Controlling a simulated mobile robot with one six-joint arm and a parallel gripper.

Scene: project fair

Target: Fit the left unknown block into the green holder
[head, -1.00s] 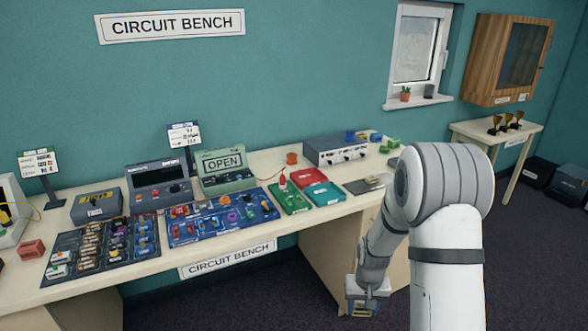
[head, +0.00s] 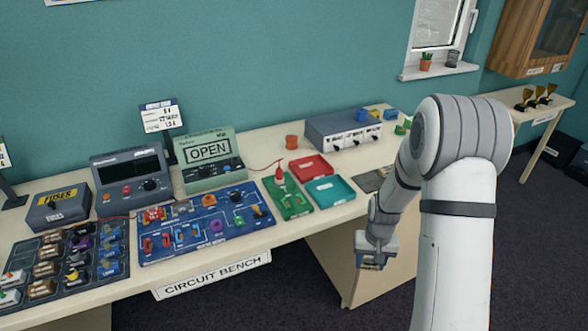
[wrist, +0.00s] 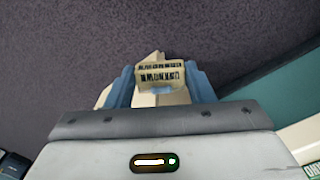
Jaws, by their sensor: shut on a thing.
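My gripper (head: 372,262) hangs in front of the bench's front edge, over the dark floor. In the wrist view its blue fingers (wrist: 162,86) are shut on a cream block (wrist: 160,75) with dark lettering that seems to read UNKNOWN. In the head view the held block is too small to make out clearly. The green holder (head: 300,207) lies on the bench, up and left of my gripper and apart from it. A red-and-white probe stands on it.
A red tray (head: 312,164) and a teal tray (head: 331,191) lie right of the green holder. A blue circuit board (head: 225,228) is left of it. A dark rack of several blocks (head: 65,265) is at the far left. The bench's front edge (head: 300,235) lies left of my gripper.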

